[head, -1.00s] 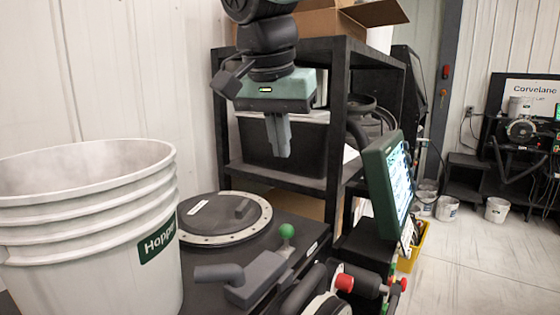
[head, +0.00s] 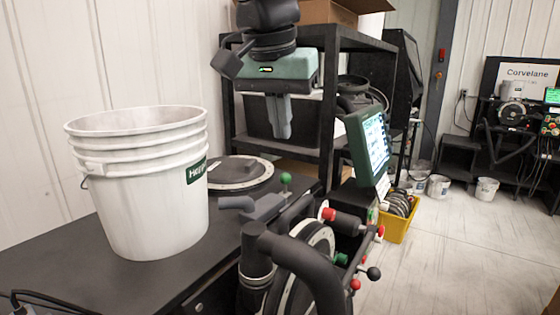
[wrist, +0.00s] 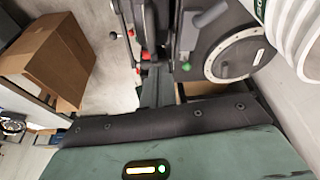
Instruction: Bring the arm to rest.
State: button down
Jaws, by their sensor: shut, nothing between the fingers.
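My gripper (head: 279,132) hangs pointing down in the head view, above the far part of the black bench (head: 160,285). Its fingers are together with nothing between them. They are clear of the round disc (head: 238,172) with the pale rim, which lies on the bench below and to the left. In the wrist view my gripper's fingers (wrist: 156,88) also show together and empty, with the disc (wrist: 234,56) to their right.
A white hopper bucket (head: 145,205) stands on the bench at left. A screen (head: 372,145), handles with red knobs (head: 328,214) and a black shelf rack (head: 330,120) are close by. A yellow bin (head: 400,222) sits on the floor. Open floor (head: 470,255) lies at right.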

jog(key=s+d+f+n+g+y+b, duration=0.1)
jog(key=s+d+f+n, duration=0.5)
jog(key=s+f, duration=0.5)
jog(key=s+d+f+n+g+y+b, duration=0.1)
jog(key=s+d+f+n, duration=0.5)
jog(key=s+f, duration=0.6)
notch_tip(320, 180, down, 3)
jog(key=shift+d+f+g, duration=0.1)
jog(key=shift+d+g, duration=0.6)
jog(key=shift+d, duration=0.35)
